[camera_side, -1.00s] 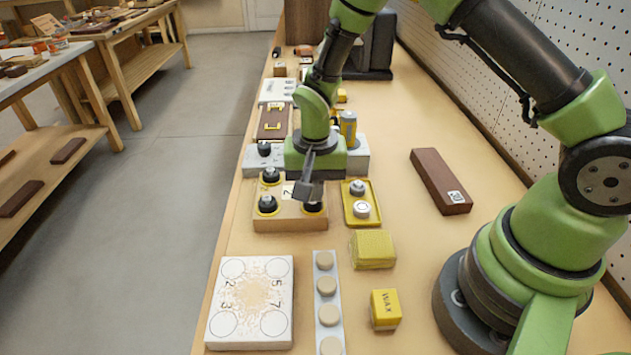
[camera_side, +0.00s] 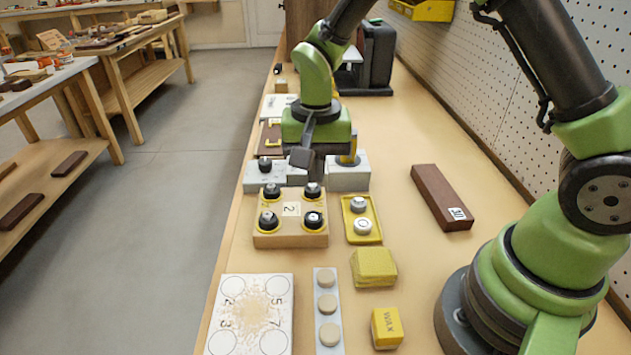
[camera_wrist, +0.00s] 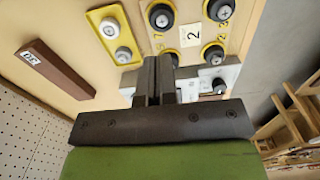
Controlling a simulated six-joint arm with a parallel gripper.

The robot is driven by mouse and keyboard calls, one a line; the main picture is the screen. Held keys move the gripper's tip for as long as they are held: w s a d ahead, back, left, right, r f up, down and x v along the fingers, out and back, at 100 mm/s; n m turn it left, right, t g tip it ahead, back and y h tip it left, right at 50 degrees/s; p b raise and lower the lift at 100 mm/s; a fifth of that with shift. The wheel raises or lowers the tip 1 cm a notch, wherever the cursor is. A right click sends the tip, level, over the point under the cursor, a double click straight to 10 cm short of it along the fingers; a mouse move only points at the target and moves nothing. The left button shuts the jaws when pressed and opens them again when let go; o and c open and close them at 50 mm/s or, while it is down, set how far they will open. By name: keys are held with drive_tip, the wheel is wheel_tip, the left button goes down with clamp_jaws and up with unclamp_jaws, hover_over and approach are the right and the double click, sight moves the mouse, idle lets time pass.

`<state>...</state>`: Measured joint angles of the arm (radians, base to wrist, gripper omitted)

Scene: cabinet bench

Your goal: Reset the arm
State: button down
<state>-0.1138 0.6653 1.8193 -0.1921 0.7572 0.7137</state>
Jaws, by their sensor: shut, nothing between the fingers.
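My gripper (camera_side: 303,158) is shut and empty. In the side view it hangs above the grey block (camera_side: 347,177), behind the wooden block (camera_side: 290,228) marked 2. That block carries several black knobs on yellow rings. In the wrist view the shut fingers (camera_wrist: 160,78) point toward the wooden block (camera_wrist: 192,62), with the grey-white block (camera_wrist: 226,74) partly hidden behind the fingers. The gripper appears apart from the things below it.
A yellow tray (camera_side: 361,219) with two silver knobs stands beside the wooden block. A brown bar (camera_side: 441,197) lies to the right. Yellow blocks (camera_side: 374,266), a strip of round pegs (camera_side: 328,310) and a numbered white board (camera_side: 252,313) are in front. The pegboard wall (camera_side: 520,115) bounds the bench.

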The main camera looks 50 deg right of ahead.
drive_tip(key=shift+r, duration=0.15)
drive_tip(key=s+d+r+n+t+y, duration=0.1)
drive_tip(key=s+r+n+t, duration=0.4)
drive_tip(key=s+r, duration=1.2)
drive_tip(key=shift+s+r+t+y, duration=0.35)
drive_tip(key=shift+r+t+y, duration=0.2)
drive_tip(key=shift+t, duration=0.55)
idle(0.5)
